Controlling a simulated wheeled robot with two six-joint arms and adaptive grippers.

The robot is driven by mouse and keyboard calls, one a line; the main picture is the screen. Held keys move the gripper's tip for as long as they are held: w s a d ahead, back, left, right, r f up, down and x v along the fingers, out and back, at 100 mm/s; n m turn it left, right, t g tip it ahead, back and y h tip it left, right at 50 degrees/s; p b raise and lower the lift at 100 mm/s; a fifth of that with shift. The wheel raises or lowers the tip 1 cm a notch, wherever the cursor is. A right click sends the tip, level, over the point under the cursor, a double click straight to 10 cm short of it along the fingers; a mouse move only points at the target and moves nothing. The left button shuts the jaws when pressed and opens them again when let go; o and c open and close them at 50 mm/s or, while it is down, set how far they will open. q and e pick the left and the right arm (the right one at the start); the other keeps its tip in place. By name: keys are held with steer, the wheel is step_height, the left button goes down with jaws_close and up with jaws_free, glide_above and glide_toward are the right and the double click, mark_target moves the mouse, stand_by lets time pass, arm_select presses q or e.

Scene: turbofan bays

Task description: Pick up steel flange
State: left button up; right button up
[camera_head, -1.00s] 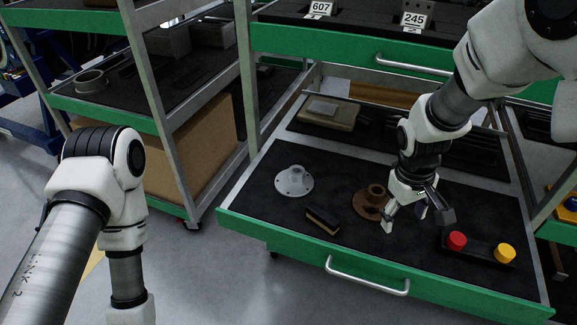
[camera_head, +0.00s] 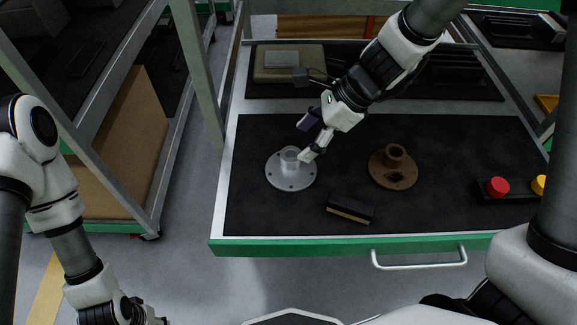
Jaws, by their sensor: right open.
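The steel flange (camera_head: 287,178) is a pale grey round disc with bolt holes and a short upright hub. It lies flat on the dark mat of the open drawer, at the left of the mat. My right gripper (camera_head: 306,139) is open, just above and to the right of the flange's hub. One finger is close beside the hub; whether it touches I cannot tell. A brown, rusty flange (camera_head: 393,169) lies to the right. My left arm is at the lower left; its gripper is cut off at the bottom edge and its fingers are not clearly seen.
A black and tan brush-like block (camera_head: 350,209) lies in front of the flanges. A black box with a red button (camera_head: 497,187) and a yellow one sits at the right. A tan case (camera_head: 289,66) lies behind. The drawer's green front (camera_head: 320,248) has a metal handle.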

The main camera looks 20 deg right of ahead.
mark_target(296, 151)
steer(key=b+x, duration=0.1)
steer(key=x, duration=0.1)
steer(key=b+x, duration=0.1)
steer(key=x, duration=0.2)
steer(key=shift+w+d+f, duration=0.2)
steer(key=shift+d+f, duration=0.05)
steer(key=shift+a, duration=0.15)
jaws_close()
steer(key=shift+r, duration=0.1)
